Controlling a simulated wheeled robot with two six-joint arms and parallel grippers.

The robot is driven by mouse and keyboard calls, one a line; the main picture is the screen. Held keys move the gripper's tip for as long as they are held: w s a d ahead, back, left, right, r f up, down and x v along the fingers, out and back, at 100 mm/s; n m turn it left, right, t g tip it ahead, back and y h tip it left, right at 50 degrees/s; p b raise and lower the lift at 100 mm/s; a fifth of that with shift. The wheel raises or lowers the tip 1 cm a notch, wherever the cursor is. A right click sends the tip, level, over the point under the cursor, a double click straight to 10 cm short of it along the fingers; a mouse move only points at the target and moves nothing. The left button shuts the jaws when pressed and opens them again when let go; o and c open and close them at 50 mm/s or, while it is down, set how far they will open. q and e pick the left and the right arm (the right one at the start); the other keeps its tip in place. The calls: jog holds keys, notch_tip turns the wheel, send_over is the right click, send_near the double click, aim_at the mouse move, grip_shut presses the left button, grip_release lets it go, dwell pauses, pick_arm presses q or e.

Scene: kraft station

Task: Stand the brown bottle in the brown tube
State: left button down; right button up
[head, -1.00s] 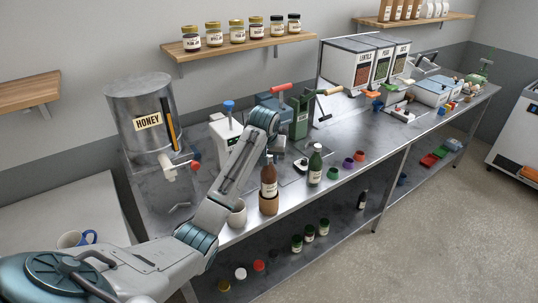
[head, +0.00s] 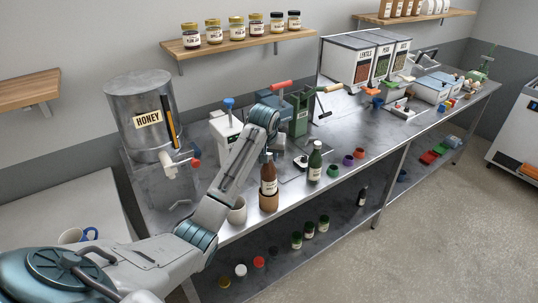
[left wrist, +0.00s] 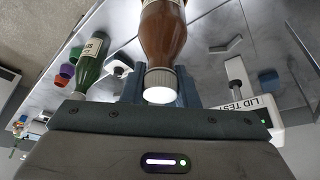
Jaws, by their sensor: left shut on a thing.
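The brown bottle (head: 269,174) with a white label stands upright in the head view, its lower end hidden by the brown tube (head: 268,202) at the front edge of the bench. Whether it rests on the tube's bottom cannot be seen. My left gripper (head: 270,152) is at the bottle's neck, partly hidden behind my forearm. In the left wrist view the bottle (left wrist: 163,36) and its pale cap lie between the two fingers (left wrist: 160,90), which are shut on it. My right gripper is out of view.
A green bottle (head: 315,165) stands right of the tube and a white cup (head: 237,211) left of it, both close. Small coloured cups, such as a purple one (head: 347,160), line the front edge further right. A lid tester (head: 225,128) stands behind.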

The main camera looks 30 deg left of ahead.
aim_at(269, 165)
pick_arm(q)
jog(key=shift+f, duration=0.3)
dwell(0.4)
jog(key=shift+f, duration=1)
jog(key=shift+f+b, duration=0.3)
jog(key=shift+f, duration=0.65)
jog(key=shift+c, duration=2.4)
grip_release()
jog(key=shift+f, duration=0.1)
jog(key=shift+r, duration=0.25)
